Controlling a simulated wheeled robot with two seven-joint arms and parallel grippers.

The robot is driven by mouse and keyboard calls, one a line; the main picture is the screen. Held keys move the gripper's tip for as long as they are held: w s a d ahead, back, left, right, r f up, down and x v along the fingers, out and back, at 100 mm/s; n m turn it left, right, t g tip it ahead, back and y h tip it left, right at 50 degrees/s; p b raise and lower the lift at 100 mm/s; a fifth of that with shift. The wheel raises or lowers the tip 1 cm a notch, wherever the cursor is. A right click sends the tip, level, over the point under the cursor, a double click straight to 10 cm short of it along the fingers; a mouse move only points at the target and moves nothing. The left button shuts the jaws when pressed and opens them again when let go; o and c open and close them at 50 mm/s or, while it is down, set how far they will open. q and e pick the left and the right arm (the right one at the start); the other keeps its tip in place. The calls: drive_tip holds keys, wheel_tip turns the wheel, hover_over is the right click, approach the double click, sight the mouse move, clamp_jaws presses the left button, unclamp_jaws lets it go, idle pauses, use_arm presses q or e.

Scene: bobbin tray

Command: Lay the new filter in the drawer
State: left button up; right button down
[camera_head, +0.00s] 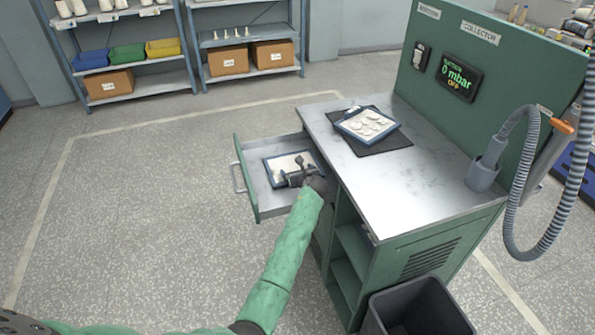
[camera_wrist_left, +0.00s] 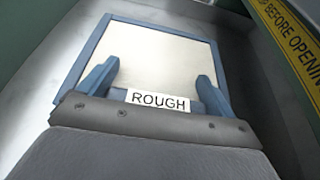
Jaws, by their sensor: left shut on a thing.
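The new filter (camera_head: 283,162) is a flat white panel in a blue frame, inside the open green drawer (camera_head: 258,198). In the left wrist view the filter (camera_wrist_left: 155,62) shows a clean pale face and a label reading ROUGH on its near edge. My left gripper (camera_head: 293,177) is over the drawer, shut on the filter's near edge; in the left wrist view its blue fingers (camera_wrist_left: 155,92) stand at both sides of the label. Whether the filter touches the drawer floor is unclear. Another blue-framed panel with pale blotches (camera_head: 367,124) lies on the dark mat on the bench. My right gripper is not in view.
The steel bench top (camera_head: 440,178) is right of the drawer, with a dark mat (camera_head: 388,143) and a grey hose in a holder (camera_head: 483,176). The collector display (camera_head: 459,77) reads 0 mbar, OFF. A dark bin (camera_head: 420,305) stands in front. Floor left of the drawer is clear.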

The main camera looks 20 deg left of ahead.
use_arm(q)
drive_tip(key=o, duration=0.8)
drive_tip(key=shift+s+d+r, duration=0.15)
drive_tip(key=shift+s+d, duration=0.2)
drive_tip(key=shift+s, duration=0.05)
drive_tip(key=b+v, duration=0.1)
drive_tip(key=v, duration=0.8)
drive_tip(key=shift+s+d+r, duration=0.15)
drive_tip(key=shift+s+d, duration=0.05)
drive_tip(key=shift+s, duration=0.1)
drive_tip(key=shift+s+d+r, duration=0.15)
drive_tip(key=shift+s+r, duration=0.05)
drive_tip(key=shift+s, duration=0.05)
drive_tip(key=shift+s+d+r, duration=0.1)
drive_tip(key=shift+s, duration=0.1)
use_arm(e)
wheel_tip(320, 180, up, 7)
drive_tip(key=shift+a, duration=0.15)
